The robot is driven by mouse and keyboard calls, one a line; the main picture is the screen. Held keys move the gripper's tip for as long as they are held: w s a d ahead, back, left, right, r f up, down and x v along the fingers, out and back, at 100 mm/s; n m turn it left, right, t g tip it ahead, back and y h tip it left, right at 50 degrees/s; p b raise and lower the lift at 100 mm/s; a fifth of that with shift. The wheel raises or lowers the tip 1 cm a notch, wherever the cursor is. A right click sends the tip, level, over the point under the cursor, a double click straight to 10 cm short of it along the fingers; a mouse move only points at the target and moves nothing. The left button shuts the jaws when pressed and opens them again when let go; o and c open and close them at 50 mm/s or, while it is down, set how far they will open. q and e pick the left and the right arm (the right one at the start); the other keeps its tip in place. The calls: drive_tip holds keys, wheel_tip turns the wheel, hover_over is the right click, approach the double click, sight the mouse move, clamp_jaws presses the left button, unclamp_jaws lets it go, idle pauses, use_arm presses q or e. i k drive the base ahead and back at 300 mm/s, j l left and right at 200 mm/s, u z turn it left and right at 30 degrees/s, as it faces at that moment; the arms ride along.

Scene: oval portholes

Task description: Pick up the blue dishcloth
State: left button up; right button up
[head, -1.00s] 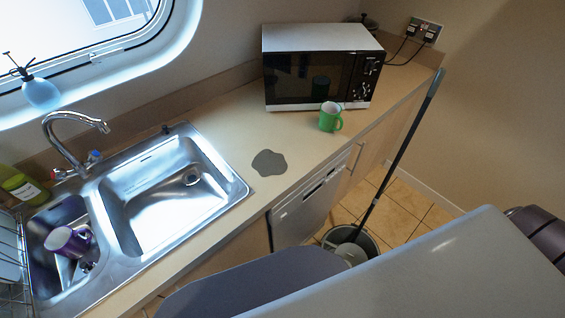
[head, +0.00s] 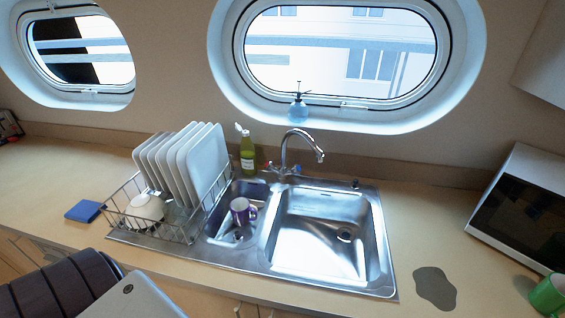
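A flat blue cloth-like square (head: 85,211), which looks like the blue dishcloth, lies on the counter at the left in the head view. It sits just left of the wire dish rack and is apart from it. Neither of my grippers shows in this view. Parts of my own body fill the lower left corner, below the blue square.
The dish rack (head: 185,236) holds several white plates (head: 205,160) and a white bowl. A double sink (head: 320,235) with a purple mug (head: 241,211) is right of it. A grey patch (head: 434,287), green mug (head: 548,295) and microwave (head: 525,215) are farther right. The left counter (head: 60,165) is mostly clear.

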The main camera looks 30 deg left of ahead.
sight(86, 211)
drive_tip(key=u, duration=2.7)
